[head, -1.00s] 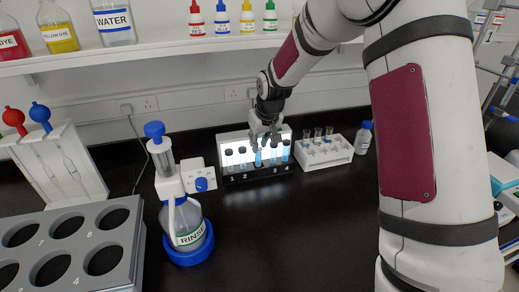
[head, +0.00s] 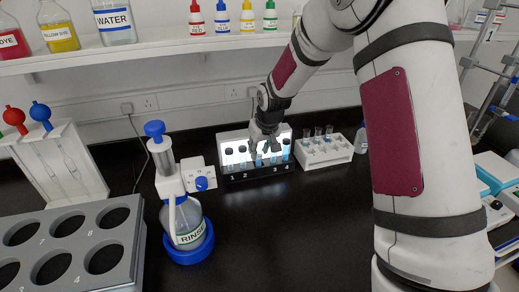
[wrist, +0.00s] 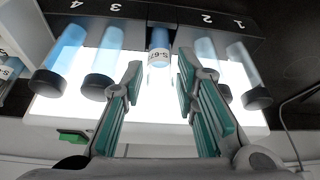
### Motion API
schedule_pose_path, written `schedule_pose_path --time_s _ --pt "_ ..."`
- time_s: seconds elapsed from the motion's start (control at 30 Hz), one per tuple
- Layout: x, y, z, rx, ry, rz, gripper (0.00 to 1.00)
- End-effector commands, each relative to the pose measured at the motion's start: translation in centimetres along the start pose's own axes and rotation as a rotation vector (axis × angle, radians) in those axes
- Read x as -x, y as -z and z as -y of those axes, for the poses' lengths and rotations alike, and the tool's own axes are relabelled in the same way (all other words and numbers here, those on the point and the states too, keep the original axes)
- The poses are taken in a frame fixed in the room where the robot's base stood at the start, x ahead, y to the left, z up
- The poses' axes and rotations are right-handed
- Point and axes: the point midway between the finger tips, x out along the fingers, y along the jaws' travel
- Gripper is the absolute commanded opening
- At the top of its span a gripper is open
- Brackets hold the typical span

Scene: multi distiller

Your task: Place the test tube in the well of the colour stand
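The colour stand (head: 231,178) has a lit white back panel and a black numbered base holding capped tubes of blue liquid. The test tube (wrist: 160,42), blue with a white label reading about "S-67", stands in the base's middle place, between numbers 2 and 3. Its lower end is hidden by the base. My gripper (wrist: 160,66) is open, its two teal-padded fingers apart on either side of the tube's line, with a gap to each side. In the head view my gripper (head: 265,152) is in front of the stand and partly covers the tube.
A white rack (head: 326,154) with several small tubes stands right of the stand, with capped tubes close on both sides of my fingers. A rinse bottle (head: 186,222) and a grey holed rack (head: 80,250) are at left. The front bench is clear.

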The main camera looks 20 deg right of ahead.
Motion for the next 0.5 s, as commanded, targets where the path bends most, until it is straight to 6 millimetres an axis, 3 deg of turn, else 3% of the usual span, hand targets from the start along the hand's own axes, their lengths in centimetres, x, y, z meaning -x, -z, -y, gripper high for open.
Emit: schedule_pose_path --time_s 0.17,0.5 --pt "1.7 0.2 0.0 -0.001 -0.001 -0.004 0.28" --pt "8.6 0.2 -0.1 0.0 -0.002 -0.005 0.28"
